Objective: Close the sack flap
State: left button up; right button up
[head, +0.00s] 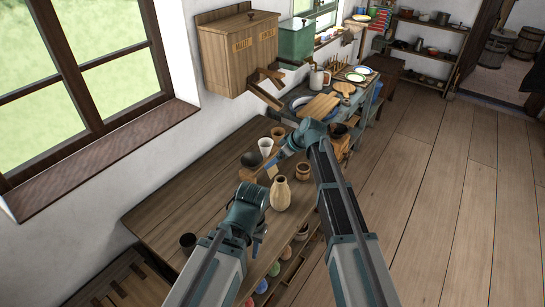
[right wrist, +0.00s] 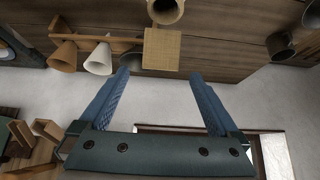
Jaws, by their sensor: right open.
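A tan woven square (right wrist: 163,49), possibly the sack's flap, shows in the right wrist view; its hinge and the rest of a sack cannot be made out. In the head view a small beige patch (head: 272,172) beside my right gripper may be the same thing. My right gripper (right wrist: 155,85) is open and empty, with its two blue fingers apart and the woven square beyond the gap between them. In the head view my right gripper (head: 275,163) is over the workbench. My left gripper (head: 259,236) is over the bench's front edge; its fingers are too small to read.
A beige vase (head: 281,194) stands near the bench's front edge, close to both arms. White (head: 265,146) and brown cones stand in a rack behind. A dark cup (head: 188,243) stands on the left. The wooden bench (head: 190,200) has free room at left. A wall cabinet (head: 238,50) hangs behind.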

pick_arm(q)
notch_tip(320, 180, up, 8)
jog(key=p, duration=0.7)
jog(key=shift+r, duration=0.15)
pick_arm(e)
jog(key=v, duration=1)
